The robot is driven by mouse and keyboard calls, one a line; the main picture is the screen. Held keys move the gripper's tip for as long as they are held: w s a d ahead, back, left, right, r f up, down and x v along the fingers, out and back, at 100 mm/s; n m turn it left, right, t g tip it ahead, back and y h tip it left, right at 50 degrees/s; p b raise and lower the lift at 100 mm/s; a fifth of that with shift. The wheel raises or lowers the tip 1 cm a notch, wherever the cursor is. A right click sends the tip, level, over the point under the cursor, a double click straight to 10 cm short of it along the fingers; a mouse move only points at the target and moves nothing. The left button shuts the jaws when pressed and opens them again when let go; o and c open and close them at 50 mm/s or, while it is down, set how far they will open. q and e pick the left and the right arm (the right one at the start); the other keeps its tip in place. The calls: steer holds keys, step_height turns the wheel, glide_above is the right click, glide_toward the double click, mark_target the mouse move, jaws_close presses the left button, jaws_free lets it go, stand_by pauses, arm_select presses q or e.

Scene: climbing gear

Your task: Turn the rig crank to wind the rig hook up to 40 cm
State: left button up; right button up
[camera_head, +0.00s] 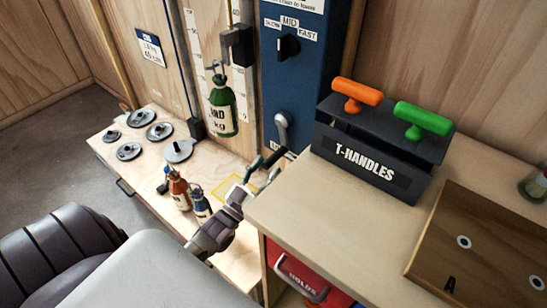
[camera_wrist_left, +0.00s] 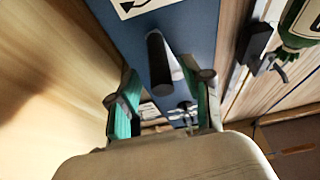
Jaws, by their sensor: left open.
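The rig is a blue panel (camera_head: 294,80) with a dark knob (camera_head: 288,47) marked MID and FAST. Its crank (camera_head: 281,124) has a grey arm low on the panel. In the left wrist view the black crank grip (camera_wrist_left: 157,62) stands ahead, between the open fingers of my left gripper (camera_wrist_left: 164,105). In the head view my left gripper (camera_head: 265,170) is just below the crank, partly hidden by the counter edge. I cannot tell whether it touches the grip. The rig hook (camera_head: 216,68) carries a green bottle-shaped weight (camera_head: 222,108) beside a height scale (camera_head: 200,45). My right gripper is not in view.
A wooden counter (camera_head: 300,205) with a T-handles rack (camera_head: 375,160) stands close right of the crank. Below, a low bench (camera_head: 112,150) holds several grey disc weights and two small bottles (camera_head: 179,188). A red bin (camera_head: 298,272) sits under the counter.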

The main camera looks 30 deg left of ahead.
mark_target(279, 151)
arm_select(q)
steer(key=shift+x, duration=1.9)
jaws_close()
